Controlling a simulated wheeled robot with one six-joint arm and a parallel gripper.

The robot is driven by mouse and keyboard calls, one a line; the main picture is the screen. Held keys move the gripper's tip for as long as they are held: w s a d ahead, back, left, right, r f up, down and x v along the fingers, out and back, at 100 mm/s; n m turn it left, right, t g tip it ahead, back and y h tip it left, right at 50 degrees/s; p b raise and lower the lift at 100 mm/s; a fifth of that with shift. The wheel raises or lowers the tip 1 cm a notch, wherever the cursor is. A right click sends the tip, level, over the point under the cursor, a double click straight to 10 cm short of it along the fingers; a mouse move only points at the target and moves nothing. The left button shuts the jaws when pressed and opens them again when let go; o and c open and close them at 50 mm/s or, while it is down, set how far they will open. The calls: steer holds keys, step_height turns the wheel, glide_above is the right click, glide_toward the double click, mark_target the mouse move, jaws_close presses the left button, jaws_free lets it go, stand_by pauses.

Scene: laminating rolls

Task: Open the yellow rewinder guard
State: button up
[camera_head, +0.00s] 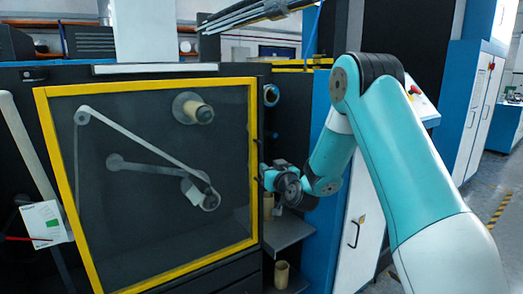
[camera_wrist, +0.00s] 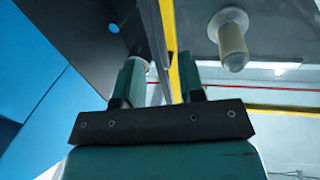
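The yellow rewinder guard (camera_head: 251,190) is a yellow-framed, see-through panel on the front of the machine at the left. It appears closed, lying flat over the rolls. My gripper (camera_head: 262,172) is at the guard's right edge, about mid-height. In the wrist view my gripper (camera_wrist: 163,88) has its two fingers apart, with a dark upright bar (camera_wrist: 154,40) and the yellow frame edge (camera_wrist: 174,60) seen between them. The fingers do not clearly press on either. Whether the bar is the guard's handle I cannot tell.
Behind the panel are a roll core (camera_head: 199,111) and a web path. A blue-and-white cabinet (camera_head: 475,110) stands farther right. Floor space shows at the far right.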

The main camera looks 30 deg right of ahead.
mark_target(261, 161)
steer(key=w, duration=0.2)
steer(key=w+p, duration=0.1)
steer(key=w, duration=0.2)
steer(key=w+d+p, duration=0.1)
steer(key=w, duration=0.1)
steer(key=shift+w+d, duration=0.1)
steer(key=shift+w, duration=0.15)
jaws_close()
